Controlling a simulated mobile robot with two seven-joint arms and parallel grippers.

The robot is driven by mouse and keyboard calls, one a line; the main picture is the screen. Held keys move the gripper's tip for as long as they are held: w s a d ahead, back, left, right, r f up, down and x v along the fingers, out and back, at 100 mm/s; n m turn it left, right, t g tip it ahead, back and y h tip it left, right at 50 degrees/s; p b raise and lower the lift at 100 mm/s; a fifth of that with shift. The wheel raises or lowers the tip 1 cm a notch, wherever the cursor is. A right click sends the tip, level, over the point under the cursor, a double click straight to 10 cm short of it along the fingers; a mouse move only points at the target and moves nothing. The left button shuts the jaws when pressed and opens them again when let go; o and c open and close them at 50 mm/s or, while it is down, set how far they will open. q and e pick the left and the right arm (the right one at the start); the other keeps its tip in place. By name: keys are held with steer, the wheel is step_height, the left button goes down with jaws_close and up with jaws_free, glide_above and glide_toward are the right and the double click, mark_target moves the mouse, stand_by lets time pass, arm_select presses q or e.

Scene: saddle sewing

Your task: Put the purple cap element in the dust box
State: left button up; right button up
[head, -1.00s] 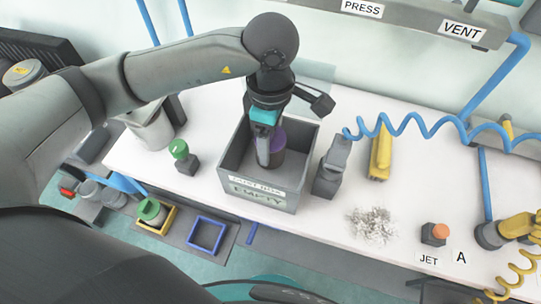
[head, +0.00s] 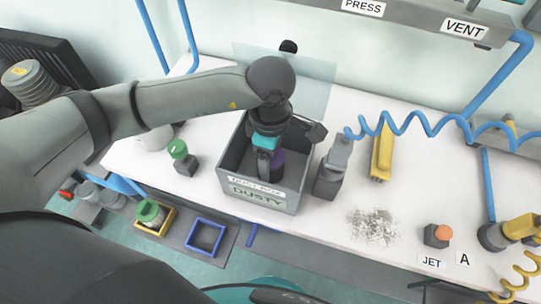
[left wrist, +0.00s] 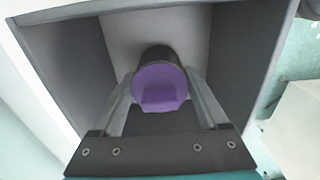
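The purple cap element (head: 278,160) is inside the grey dust box (head: 288,205), partly hidden by my left gripper (head: 264,172) in the head view. The box front carries a label that reads "DUSTY". My left gripper points down into the box. In the left wrist view the cap element (left wrist: 160,88) shows a purple face and a dark rim. It sits between the two fingers (left wrist: 160,95), which lie close against its sides. Whether its underside touches the box floor is hidden. My right gripper is not in view.
A grey stand (head: 332,170) is close to the box's right side. A green-topped block (head: 184,158) stands to its left. A yellow tool (head: 382,152) with a blue coiled hose, a pale debris pile (head: 374,226) and an orange button (head: 443,231) are farther right.

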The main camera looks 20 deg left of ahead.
arm_select(q)
steer(key=o, duration=0.3)
steer(key=shift+r+p, duration=0.45)
steer(key=shift+r, duration=3.5)
